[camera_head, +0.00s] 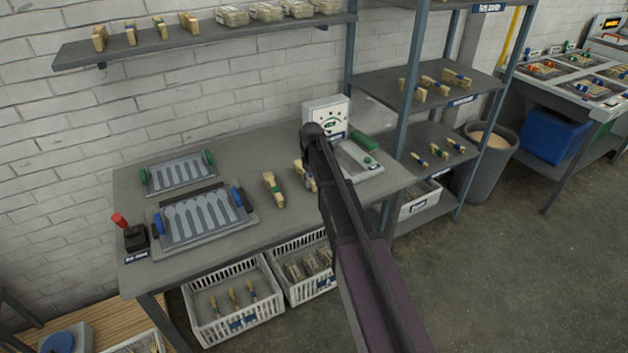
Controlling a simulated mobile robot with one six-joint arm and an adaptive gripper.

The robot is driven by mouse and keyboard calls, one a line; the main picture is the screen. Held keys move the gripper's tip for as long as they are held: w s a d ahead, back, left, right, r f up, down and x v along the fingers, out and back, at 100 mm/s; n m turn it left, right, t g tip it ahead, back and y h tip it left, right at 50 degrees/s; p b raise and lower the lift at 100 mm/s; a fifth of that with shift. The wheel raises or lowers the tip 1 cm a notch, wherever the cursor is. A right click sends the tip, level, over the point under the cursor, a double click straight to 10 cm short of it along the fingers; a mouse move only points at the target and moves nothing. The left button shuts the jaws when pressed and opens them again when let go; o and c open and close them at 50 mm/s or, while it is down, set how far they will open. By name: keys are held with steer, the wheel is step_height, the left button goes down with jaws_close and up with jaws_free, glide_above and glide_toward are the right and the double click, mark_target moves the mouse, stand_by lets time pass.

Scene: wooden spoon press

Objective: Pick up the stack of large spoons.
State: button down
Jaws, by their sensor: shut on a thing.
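My arm reaches over the grey workbench (245,160) from the lower right. My gripper (310,182) is mostly hidden behind my own arm, low over the bench. It is shut on a banded stack of wooden spoons (299,171), of which only the left part shows. I cannot tell whether this stack is clear of the bench top. A second stack of spoons (272,189), with a dark green band, lies on the bench just to the left, apart from my gripper.
Two spoon-mould plates (203,219) and a red-handled lever (120,220) are on the bench's left. A white device with a dial (326,115) stands behind my arm. White crates (233,300) sit below. A shelf (210,37) hangs above; a rack (430,90) stands right.

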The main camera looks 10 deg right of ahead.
steer(key=shift+r+p, duration=1.55)
steer(key=shift+r, duration=0.15)
steer(key=s+r+p, duration=0.1)
steer(key=s, duration=1.5)
steer(key=shift+d, duration=0.15)
steer(key=shift+r, duration=0.1)
steer(key=shift+s, duration=0.25)
